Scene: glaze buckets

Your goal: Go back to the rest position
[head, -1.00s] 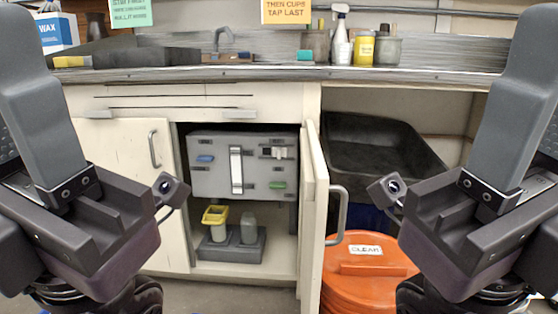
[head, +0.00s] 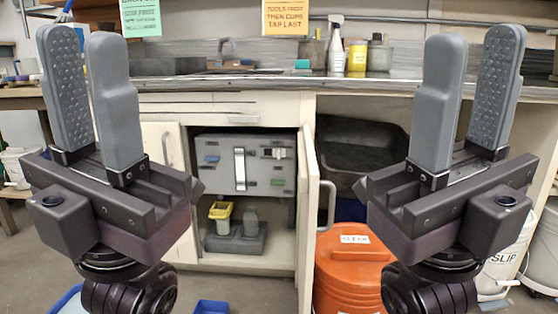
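My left gripper (head: 78,85) is raised at the left of the head view, fingers pointing up. Its two grey fingers stand apart with nothing between them. My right gripper (head: 472,95) is raised at the right, also fingers up, apart and empty. Both are in front of the counter and touch nothing. Between them is an open cabinet (head: 163,145) holding a grey box (head: 220,165) and, below it, a yellow-topped container (head: 221,214) beside a grey one (head: 250,221). An orange bucket (head: 350,268) labelled CLEAR stands on the floor at the right.
A counter (head: 200,83) runs across the back with a spray bottle (head: 337,50) and a yellow jar (head: 358,56). A white SLIP bucket (head: 500,262) stands at right, partly behind my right gripper. A blue bin (head: 211,306) is on the floor at the bottom. The central floor is mostly clear.

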